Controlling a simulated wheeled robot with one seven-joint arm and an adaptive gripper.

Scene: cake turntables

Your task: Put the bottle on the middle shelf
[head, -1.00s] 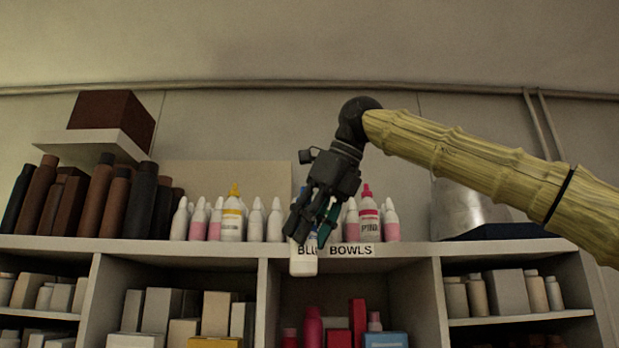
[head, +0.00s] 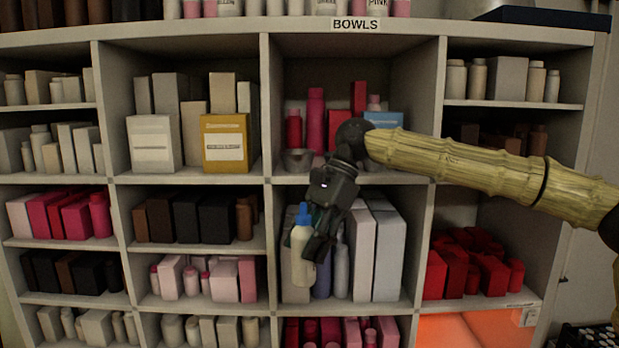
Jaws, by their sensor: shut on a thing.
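A cream bottle with a blue cap (head: 303,250) hangs nearly upright in my gripper (head: 310,240) in the head view. My dark gripper is shut on it near its upper part and covers some of its right side. The bottle is in front of the compartment with tall white boxes (head: 388,250), in the third column of the shelf unit. I cannot tell whether it is inside the compartment or still before its opening. The shelf board (head: 395,305) of that compartment runs below the bottle.
The compartment above holds pink and red bottles (head: 315,120), a metal bowl (head: 298,161) and a blue box (head: 383,121). Grey bottles (head: 341,268) stand right beside the held bottle. To the left are dark boxes (head: 203,218); to the right are red boxes (head: 490,272).

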